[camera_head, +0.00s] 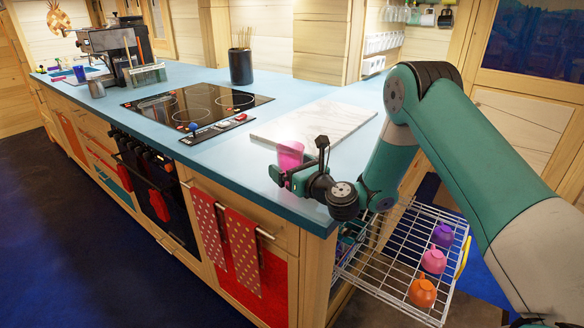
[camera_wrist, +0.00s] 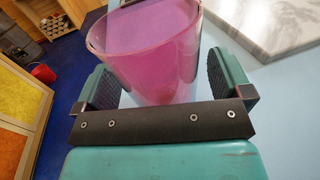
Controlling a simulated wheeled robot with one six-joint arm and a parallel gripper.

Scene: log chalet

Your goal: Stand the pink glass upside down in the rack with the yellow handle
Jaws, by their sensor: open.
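The pink glass (camera_head: 289,156) stands on the blue counter near its front corner. It is see-through, and in the wrist view the glass (camera_wrist: 150,60) rises between my two fingers with its wide rim up. My gripper (camera_head: 284,176) is open around the glass, one finger pad on each side; in the wrist view the gripper (camera_wrist: 165,88) shows a gap beside at least the right pad. The wire rack (camera_head: 388,262) is pulled out below the counter at the right, with a yellow handle (camera_head: 463,257) on its right side.
Purple (camera_head: 443,235), pink (camera_head: 433,261) and orange (camera_head: 422,292) cups sit along the rack's right part; its middle looks bare. A marble board (camera_head: 315,124) lies behind the glass. A cooktop (camera_head: 195,105) is further left. My arm passes above the rack.

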